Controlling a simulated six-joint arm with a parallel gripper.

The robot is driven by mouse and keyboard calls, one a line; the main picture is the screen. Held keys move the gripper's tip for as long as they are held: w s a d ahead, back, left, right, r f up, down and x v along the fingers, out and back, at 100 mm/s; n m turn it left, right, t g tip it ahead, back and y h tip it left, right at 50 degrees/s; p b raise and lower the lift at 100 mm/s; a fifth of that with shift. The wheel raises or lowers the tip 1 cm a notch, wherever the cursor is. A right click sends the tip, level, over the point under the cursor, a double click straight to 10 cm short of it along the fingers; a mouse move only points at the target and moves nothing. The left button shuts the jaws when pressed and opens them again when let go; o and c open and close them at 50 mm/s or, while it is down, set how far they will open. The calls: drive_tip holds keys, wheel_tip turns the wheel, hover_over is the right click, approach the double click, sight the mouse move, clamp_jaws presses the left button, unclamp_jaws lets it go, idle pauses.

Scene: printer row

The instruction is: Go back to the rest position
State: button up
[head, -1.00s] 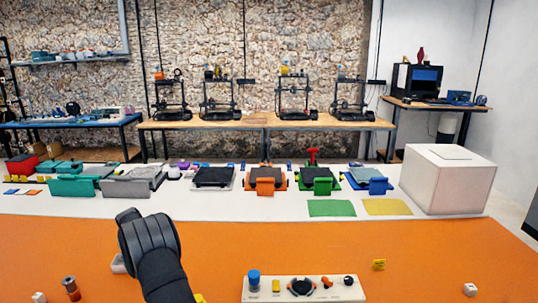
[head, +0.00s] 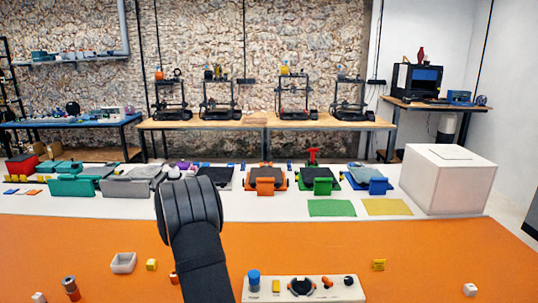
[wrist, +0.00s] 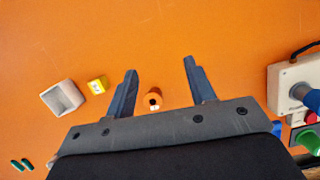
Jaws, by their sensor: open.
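My gripper (wrist: 160,70) is open and empty in the wrist view, its two dark blue-grey fingers spread above the orange tabletop (wrist: 220,30). A small orange cylindrical part (wrist: 153,95) with a dark hole shows on the table, in the picture between the fingers. In the head view my dark arm stands up at the front, left of centre, and the fingers are hidden there.
A white open box (head: 123,262) and a yellow cube (head: 151,265) lie left of my arm. A panel with several fittings (head: 316,291) lies to its right. A row of small machines (head: 265,180) stands behind, with a large white box (head: 447,180) at right. The orange mat between is mostly clear.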

drive_tip(key=w+d+m+h, duration=0.1)
drive_tip(key=w+d+m, duration=0.2)
drive_tip(key=d, duration=1.4)
drive_tip(key=s+d+m, duration=0.3)
drive_tip(key=s+d, duration=0.1)
drive_tip(key=d, duration=0.9)
drive_tip(key=s+d+m+g+h, duration=0.1)
drive_tip(key=s+d+m, duration=0.2)
drive_tip(key=d, duration=1.1)
drive_tip(key=s+d+m+g, duration=0.1)
drive_tip(key=s+d+m, duration=0.2)
drive_tip(key=s+d, duration=0.4)
drive_tip(key=d, duration=0.6)
drive_tip(key=shift+d+h, duration=0.35)
drive_tip(key=shift+h, duration=0.05)
drive_tip(key=shift+o, duration=0.2)
